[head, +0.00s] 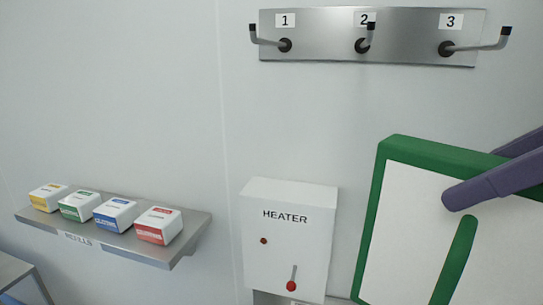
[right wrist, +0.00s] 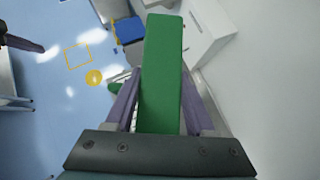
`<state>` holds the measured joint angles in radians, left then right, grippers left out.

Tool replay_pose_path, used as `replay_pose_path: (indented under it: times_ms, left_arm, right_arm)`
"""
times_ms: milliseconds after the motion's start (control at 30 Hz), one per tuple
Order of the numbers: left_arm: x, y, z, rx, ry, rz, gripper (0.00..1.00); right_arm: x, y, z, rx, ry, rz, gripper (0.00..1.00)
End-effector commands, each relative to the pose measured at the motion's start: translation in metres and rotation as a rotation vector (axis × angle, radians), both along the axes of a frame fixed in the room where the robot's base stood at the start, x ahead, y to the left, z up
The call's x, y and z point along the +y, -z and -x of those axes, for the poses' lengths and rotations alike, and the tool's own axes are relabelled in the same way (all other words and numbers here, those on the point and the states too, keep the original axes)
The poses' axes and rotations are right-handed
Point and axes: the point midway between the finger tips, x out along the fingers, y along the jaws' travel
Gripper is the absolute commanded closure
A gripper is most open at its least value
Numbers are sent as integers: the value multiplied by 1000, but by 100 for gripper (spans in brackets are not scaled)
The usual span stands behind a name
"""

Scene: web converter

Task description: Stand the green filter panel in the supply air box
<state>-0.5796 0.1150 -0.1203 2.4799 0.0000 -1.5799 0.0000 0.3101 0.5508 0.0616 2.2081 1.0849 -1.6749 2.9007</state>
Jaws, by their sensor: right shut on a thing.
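The green filter panel (head: 405,215) is at the right of the head view. It has a green frame, a white face and a green bar across that face, and it is tilted and cut off by the picture edge. My right gripper (head: 478,174) is shut on its upper edge, one purple finger over the white face. In the right wrist view the green edge of the panel (right wrist: 162,60) runs between the two fingers. I cannot make out the supply air box in either view.
A white heater box (head: 288,235) with a red-tipped lever is on the wall left of the panel. A hook rail (head: 325,48) numbered 1 to 3 is above. A metal shelf (head: 110,240) at left holds several colored boxes. Blue floor (right wrist: 65,95) shows in the wrist view.

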Motion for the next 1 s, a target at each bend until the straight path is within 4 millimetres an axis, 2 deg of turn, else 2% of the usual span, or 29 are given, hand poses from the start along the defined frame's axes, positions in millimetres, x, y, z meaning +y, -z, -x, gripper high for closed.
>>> replay_pose_path:
  times_ms: [33,133,200,300,1000]
  left_arm:
    - [0,0,0,0,1,-1,100]
    - [1,0,0,0,2,-4,100]
    - [2,0,0,0,4,-5,100]
    - [2,0,0,1,5,-8,100]
    - [1,0,0,0,2,-5,100]
  right_arm:
    - [0,-9,16,-4,-38,6,100]
    - [2,-18,42,2,-98,1,100]
    - [2,-21,53,3,-122,-2,100]
    - [1,-21,60,4,-134,-1,100]
    - [2,-23,59,-3,-135,-10,100]
